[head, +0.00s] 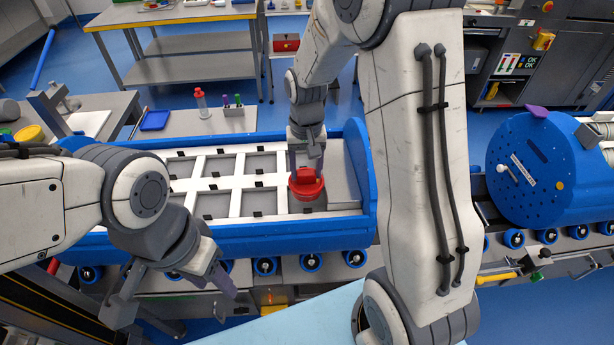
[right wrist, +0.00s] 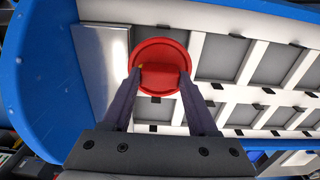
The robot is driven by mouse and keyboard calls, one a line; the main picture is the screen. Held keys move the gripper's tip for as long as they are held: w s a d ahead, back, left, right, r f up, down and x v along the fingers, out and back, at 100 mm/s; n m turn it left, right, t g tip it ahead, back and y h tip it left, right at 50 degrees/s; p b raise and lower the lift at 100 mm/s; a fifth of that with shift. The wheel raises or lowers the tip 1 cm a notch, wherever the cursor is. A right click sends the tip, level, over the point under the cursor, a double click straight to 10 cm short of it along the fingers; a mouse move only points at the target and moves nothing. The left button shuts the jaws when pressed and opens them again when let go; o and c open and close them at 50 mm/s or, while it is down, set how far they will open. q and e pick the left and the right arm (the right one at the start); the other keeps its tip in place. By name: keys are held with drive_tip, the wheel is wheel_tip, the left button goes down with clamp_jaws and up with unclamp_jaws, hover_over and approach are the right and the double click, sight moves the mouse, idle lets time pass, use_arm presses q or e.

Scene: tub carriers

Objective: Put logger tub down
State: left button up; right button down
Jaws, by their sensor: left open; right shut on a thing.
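The logger tub, a round red tub (head: 306,188) with a raised grip on top, is at the right end of the blue carrier (head: 230,238). My right gripper (head: 306,168) points down and is shut on the tub's raised grip. My left gripper (head: 175,292) is open and empty, in front of the carrier at lower left.
The carrier holds a white grid (head: 233,178) of grey pockets with black clips. A grey plate (right wrist: 103,68) lies beside the grid at the rounded end. A blue drum (head: 530,170) stands to the right. Rollers (head: 265,266) line the front.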

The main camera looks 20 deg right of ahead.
sight(306, 181)
wheel_tip(306, 181, down, 3)
drive_tip(key=shift+f+p, duration=0.1)
drive_tip(key=shift+p, duration=0.55)
drive_tip(key=shift+w+f, duration=0.1)
drive_tip(key=shift+f, duration=0.4)
drive_tip(key=shift+c, duration=0.9)
unclamp_jaws()
drive_tip(key=shift+f, duration=0.1)
